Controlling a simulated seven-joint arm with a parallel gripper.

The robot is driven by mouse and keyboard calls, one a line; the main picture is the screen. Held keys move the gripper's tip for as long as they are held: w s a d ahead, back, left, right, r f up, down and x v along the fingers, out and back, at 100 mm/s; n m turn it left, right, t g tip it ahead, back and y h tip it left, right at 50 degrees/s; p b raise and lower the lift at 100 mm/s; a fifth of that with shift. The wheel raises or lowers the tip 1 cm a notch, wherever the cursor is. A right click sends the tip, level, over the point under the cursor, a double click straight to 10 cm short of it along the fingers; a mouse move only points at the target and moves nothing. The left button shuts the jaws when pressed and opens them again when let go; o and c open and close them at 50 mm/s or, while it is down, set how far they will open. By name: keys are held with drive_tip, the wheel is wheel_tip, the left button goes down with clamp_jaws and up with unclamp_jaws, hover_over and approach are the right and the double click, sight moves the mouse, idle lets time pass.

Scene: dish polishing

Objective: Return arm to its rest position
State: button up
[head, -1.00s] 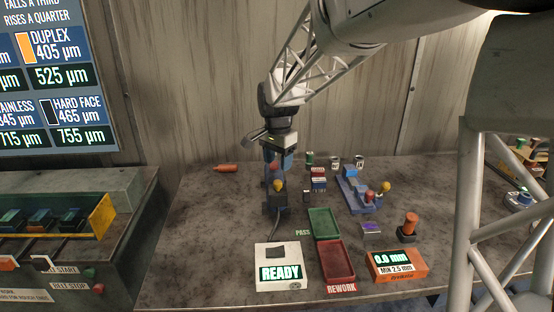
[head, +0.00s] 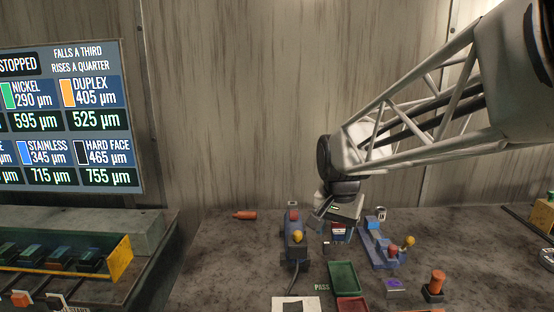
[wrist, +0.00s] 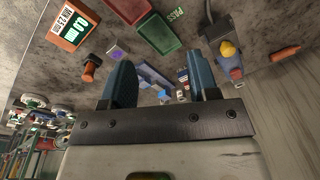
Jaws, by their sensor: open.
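My gripper (wrist: 163,88) is open and empty in the wrist view, its two blue-grey fingers apart with bench items showing between and beyond them. In the head view my gripper (head: 338,222) hangs above the back of the bench, between a blue device with a yellow knob (head: 296,240) on its left and a blue fixture with red and yellow knobs (head: 376,250) on its right. It covers part of the small items behind it. No contact with any object shows.
A green PASS tray (head: 343,280) and a red tray (head: 352,304) lie in front. An orange-topped peg (head: 436,284) stands at the right. An orange cylinder (head: 245,215) lies at the back left. A wall display (head: 70,120) and a bin rack (head: 65,260) are at the left.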

drive_tip(key=s+d+f+n, duration=0.1)
drive_tip(key=s+d+n, duration=0.1)
drive_tip(key=s, duration=0.9)
drive_tip(key=s+d+f+n+t, duration=0.1)
drive_tip(key=s+d+f+n, duration=0.1)
drive_tip(key=s, duration=0.9)
drive_tip(key=shift+s+d+n+t, duration=0.35)
drive_tip(key=shift+d+n, duration=0.25)
drive_tip(key=shift+d, duration=0.2)
